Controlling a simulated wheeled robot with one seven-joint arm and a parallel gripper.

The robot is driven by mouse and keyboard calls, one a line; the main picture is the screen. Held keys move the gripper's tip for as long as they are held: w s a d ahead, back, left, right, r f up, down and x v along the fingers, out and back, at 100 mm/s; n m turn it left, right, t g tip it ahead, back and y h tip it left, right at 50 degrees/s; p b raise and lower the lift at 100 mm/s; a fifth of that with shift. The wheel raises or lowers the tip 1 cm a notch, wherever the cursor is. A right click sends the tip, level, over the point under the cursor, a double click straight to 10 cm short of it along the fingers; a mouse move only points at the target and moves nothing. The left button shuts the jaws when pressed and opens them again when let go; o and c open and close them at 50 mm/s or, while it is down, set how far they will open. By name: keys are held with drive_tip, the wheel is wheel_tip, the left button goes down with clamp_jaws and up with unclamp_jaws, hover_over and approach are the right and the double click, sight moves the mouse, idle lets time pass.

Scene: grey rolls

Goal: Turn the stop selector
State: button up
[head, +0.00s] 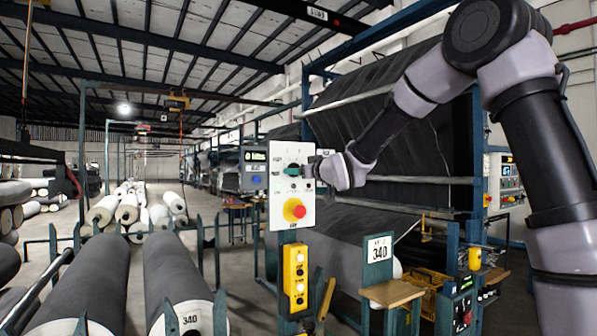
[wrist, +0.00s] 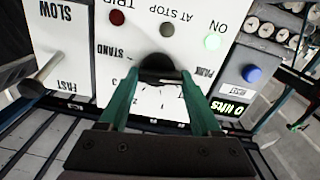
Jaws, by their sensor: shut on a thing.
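The stop selector is a dark round knob (wrist: 160,66) on a white panel (wrist: 88,110), upside down in the wrist view. Around it are the words STAND and PARK and a numbered scale. My gripper (wrist: 159,78) has its green fingers shut on the knob, one on each side. The fingers and palm hide part of the scale. In the head view my gripper (head: 298,170) reaches from the right to the upper part of the white panel (head: 280,213). The selector is mostly hidden there, and its pointing direction is unclear.
A red button (head: 294,209) on yellow is just below my gripper. A yellow push-button box (head: 295,275) hangs lower. In the wrist view, a SLOW/FAST lever (wrist: 42,74) is left, a lit green lamp (wrist: 212,41) above right, and a blue button (wrist: 252,74) right.

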drive_tip(key=shift+n, duration=0.3)
drive_tip(key=o, duration=1.4)
drive_tip(key=v, duration=1)
drive_tip(key=shift+s+d, duration=0.3)
